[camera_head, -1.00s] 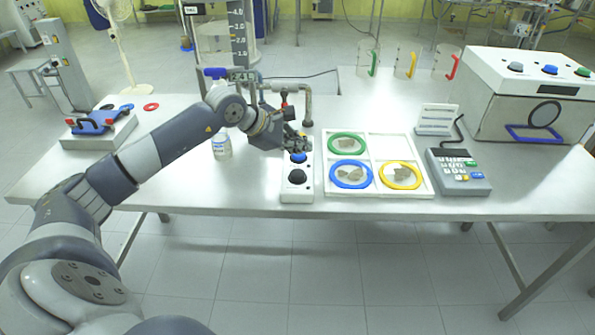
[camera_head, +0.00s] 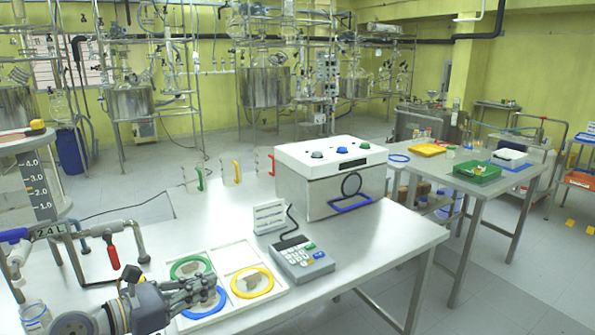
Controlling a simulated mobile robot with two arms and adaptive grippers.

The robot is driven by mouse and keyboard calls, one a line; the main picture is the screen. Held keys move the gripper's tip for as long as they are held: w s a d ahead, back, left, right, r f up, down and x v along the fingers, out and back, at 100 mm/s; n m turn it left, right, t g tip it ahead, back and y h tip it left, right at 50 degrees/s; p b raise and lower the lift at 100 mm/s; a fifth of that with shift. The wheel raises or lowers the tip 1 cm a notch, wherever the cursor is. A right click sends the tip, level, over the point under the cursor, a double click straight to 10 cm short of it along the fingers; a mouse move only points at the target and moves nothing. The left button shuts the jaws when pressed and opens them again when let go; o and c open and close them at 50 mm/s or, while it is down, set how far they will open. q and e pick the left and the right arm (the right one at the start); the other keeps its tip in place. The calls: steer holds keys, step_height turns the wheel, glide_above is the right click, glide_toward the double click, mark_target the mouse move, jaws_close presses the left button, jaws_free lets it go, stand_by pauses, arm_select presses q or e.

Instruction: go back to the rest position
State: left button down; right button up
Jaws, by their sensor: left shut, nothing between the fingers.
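My left gripper (camera_head: 200,293) is at the lower left of the head view, at the end of my grey arm. Its dark fingers are shut with nothing between them. From this viewpoint it overlaps the near left part of the white tray (camera_head: 222,250), in front of the blue ring (camera_head: 207,305). I cannot tell whether it touches anything. My right gripper is not in view.
The tray also holds a green ring (camera_head: 190,267) and a yellow ring (camera_head: 252,283). A keypad device (camera_head: 302,257) and a white box (camera_head: 330,172) stand to its right. Another table (camera_head: 480,178) stands at right.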

arm_select(q)
step_height(320, 180, up, 4)
steer(key=s+r+n+t+y, duration=0.15)
steer(key=n+t+y, duration=0.45)
steer(key=n, duration=1.1)
steer(key=s+a+f+n+g+y, duration=0.1)
steer(key=s+a+f+n+y, duration=0.25)
steer(key=f+n, duration=0.45)
steer(key=s+a+f+n+g+y, duration=0.1)
steer(key=s+a+f+n+y, duration=0.3)
steer(key=n, duration=0.5)
steer(key=s+f+n+g, duration=0.6)
steer(key=s+f, duration=0.4)
steer(key=f, duration=0.3)
steer(key=s+d+f+n+g+h, duration=0.1)
steer(key=s+d+f+n+g, duration=0.2)
steer(key=s, duration=0.4)
steer(key=s+d+f+g+h, duration=0.2)
steer(key=s+d+f+g, duration=0.15)
steer(key=s, duration=0.25)
step_height(320, 180, down, 25)
steer(key=s, duration=0.2)
steer(key=s+a+f+g, duration=0.2)
steer(key=s+f, duration=1.4)
steer(key=shift+s+a+f+y, duration=0.3)
steer(key=shift+s+f+y, duration=0.05)
steer(key=shift+f, duration=0.05)
